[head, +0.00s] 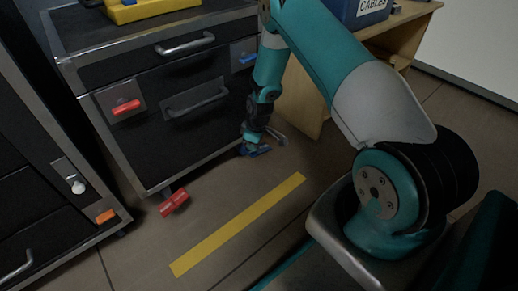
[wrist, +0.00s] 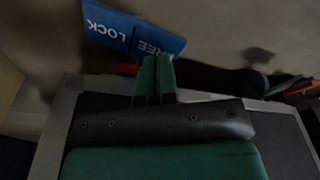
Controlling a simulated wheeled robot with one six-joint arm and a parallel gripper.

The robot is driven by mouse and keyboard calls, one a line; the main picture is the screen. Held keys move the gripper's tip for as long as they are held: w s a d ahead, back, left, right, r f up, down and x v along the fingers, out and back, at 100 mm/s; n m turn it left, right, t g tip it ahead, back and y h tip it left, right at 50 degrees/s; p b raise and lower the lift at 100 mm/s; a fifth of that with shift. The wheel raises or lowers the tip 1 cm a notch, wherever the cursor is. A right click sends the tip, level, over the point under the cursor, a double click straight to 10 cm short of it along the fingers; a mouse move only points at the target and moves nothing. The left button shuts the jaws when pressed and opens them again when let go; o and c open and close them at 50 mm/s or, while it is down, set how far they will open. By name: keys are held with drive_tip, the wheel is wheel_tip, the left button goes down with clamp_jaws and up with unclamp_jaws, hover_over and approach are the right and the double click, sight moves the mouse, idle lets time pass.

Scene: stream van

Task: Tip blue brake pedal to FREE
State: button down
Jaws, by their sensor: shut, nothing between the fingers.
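The blue brake pedal (head: 257,151) is low by the floor at the right corner of the black cabinet, partly hidden by my gripper in the head view. In the wrist view the blue pedal (wrist: 134,30) shows upside-down white words, LOCK on its left half and FREE on its right half. My gripper (wrist: 155,60) is shut and empty. Its green fingertips are at the lower edge of the FREE half in the picture; I cannot tell whether they touch. In the head view my gripper (head: 249,146) points down at the pedal.
A red pedal (head: 174,202) sticks out under the left corner of the black cabinet (head: 170,110). An orange pedal (head: 105,216) is on the unit further left. A wooden table (head: 300,100) with a blue CABLES box (head: 362,12) stands behind my arm. Floor around the yellow strip (head: 238,225) is clear.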

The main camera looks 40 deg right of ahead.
drive_tip(key=shift+f+b, duration=0.5)
drive_tip(key=shift+f, duration=0.45)
idle(0.3)
drive_tip(key=shift+r, duration=0.1)
wheel_tip(320, 180, up, 7)
drive_tip(key=p, duration=0.6)
drive_tip(key=shift+p, duration=0.3)
